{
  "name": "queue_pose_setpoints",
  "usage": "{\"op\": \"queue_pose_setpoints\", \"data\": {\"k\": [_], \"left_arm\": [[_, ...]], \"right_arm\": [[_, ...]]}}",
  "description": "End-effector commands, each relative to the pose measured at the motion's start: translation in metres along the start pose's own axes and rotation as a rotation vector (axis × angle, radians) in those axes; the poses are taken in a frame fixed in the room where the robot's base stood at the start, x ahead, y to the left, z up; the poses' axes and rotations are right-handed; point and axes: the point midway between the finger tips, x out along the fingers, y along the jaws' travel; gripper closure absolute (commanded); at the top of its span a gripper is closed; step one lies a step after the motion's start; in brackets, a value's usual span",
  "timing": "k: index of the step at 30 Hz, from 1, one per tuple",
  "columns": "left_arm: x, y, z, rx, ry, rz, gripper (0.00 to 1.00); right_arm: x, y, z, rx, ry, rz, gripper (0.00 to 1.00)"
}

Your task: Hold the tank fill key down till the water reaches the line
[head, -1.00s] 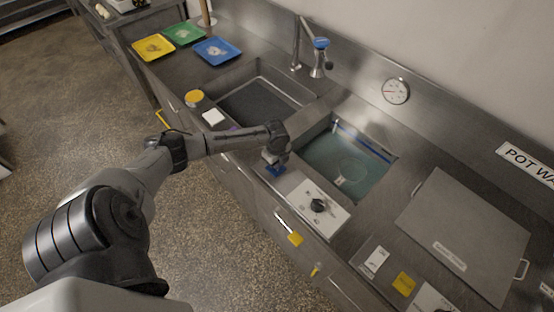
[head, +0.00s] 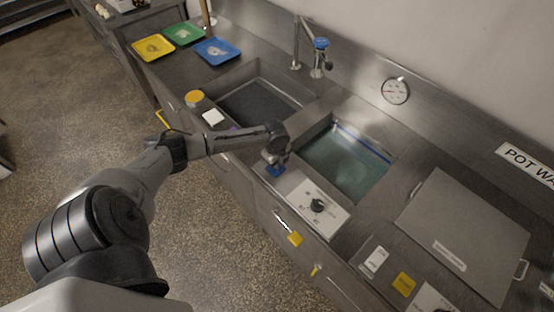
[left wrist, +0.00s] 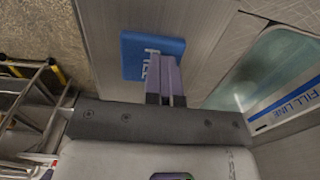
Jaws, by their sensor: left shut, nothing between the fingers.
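The blue tank fill key (head: 276,171) sits at the counter's front edge, left of a white control panel. In the left wrist view the key (left wrist: 140,52) shows white lettering, partly covered by my fingers. My left gripper (head: 272,160) is shut and empty, its fingertips (left wrist: 163,72) at the key; they appear to touch it, but how far it is pressed cannot be told. The tank (head: 392,178) holds greenish water (head: 340,165). A blue fill line (head: 362,139) runs along its far wall, with the water just below or at it. My right gripper is not in view.
The control panel (head: 330,218) has a black knob (head: 317,205). An empty-looking sink (head: 255,105) lies left of the tank, with a faucet (head: 318,60) behind. A grey lid (head: 465,235) lies at right. A round gauge (head: 396,91) is on the wall.

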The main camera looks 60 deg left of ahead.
Motion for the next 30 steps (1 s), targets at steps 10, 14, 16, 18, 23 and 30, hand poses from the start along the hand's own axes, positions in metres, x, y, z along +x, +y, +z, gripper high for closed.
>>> {"op": "queue_pose_setpoints", "data": {"k": [10,14,16,18,23,30], "left_arm": [[-0.036,0.003,0.004,-0.001,-0.003,0.008,1.0],[-0.056,-0.002,0.006,0.001,-0.005,-0.004,1.0],[-0.071,-0.002,0.006,0.0,-0.005,-0.004,1.0],[-0.086,-0.002,0.007,0.0,-0.006,-0.005,1.0],[-0.113,-0.003,0.006,-0.001,-0.004,-0.006,1.0],[-0.137,-0.003,0.006,-0.002,-0.003,-0.004,1.0]], "right_arm": [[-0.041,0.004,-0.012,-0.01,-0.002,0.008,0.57],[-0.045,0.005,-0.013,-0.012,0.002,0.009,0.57],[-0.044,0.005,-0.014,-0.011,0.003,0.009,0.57],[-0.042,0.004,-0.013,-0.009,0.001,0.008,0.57],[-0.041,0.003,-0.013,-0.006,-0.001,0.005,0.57],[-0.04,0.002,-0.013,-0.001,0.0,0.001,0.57]]}}
